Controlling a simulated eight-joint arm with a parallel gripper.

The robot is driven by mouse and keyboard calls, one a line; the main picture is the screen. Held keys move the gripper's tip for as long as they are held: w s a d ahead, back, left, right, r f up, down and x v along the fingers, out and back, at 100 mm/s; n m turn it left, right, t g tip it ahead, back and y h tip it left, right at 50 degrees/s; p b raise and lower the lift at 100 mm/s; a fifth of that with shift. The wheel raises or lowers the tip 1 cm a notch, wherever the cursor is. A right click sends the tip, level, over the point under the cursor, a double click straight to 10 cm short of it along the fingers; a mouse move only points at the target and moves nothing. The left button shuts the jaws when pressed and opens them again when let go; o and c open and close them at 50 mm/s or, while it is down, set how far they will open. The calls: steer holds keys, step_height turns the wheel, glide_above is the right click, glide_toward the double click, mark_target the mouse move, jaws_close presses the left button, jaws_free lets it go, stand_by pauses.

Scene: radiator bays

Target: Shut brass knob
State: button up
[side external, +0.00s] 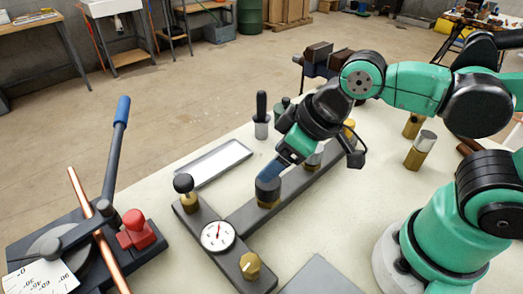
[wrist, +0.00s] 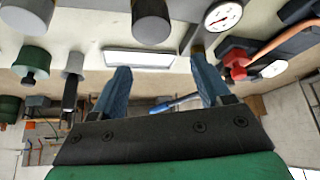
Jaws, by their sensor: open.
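A faceted brass knob (side external: 250,266) sits near the front end of a dark bar, beside a white round gauge (side external: 217,236); the gauge also shows in the wrist view (wrist: 222,15). Another brass-coloured knob (side external: 349,127) shows at the far end of the long bar, partly behind my arm. My gripper (side external: 271,172) is just above a dark-capped valve (side external: 268,190) with a brass base; I cannot tell whether they touch. In the wrist view my gripper (wrist: 162,76) has its blue fingers spread wide with nothing between them. I cannot make out the faceted knob there.
A black ball-topped valve (side external: 184,187) stands at the bar's left end. A shallow tray (side external: 213,163) lies behind the long bar. A pipe bender with a blue handle (side external: 123,109) and copper pipe (side external: 98,230) is at left. Brass and grey cylinders (side external: 420,150) stand at right.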

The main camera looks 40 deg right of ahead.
mark_target(251, 262)
steer(key=s+a+n+g, duration=0.1)
steer(key=s+a+n, duration=0.1)
steer(key=a, duration=0.1)
steer(key=s+a+f+n+g+y, duration=0.1)
steer(key=s+a+n, duration=0.1)
steer(key=s+a, duration=0.1)
steer(key=s+a+f+n+g, duration=0.1)
steer(key=s+a+n, duration=0.1)
steer(key=a, duration=0.1)
steer(key=shift+s+a+f, duration=0.1)
steer(key=shift+s, duration=0.1)
steer(key=shift+y, duration=0.3)
steer(key=shift+x, duration=2.7)
jaws_close()
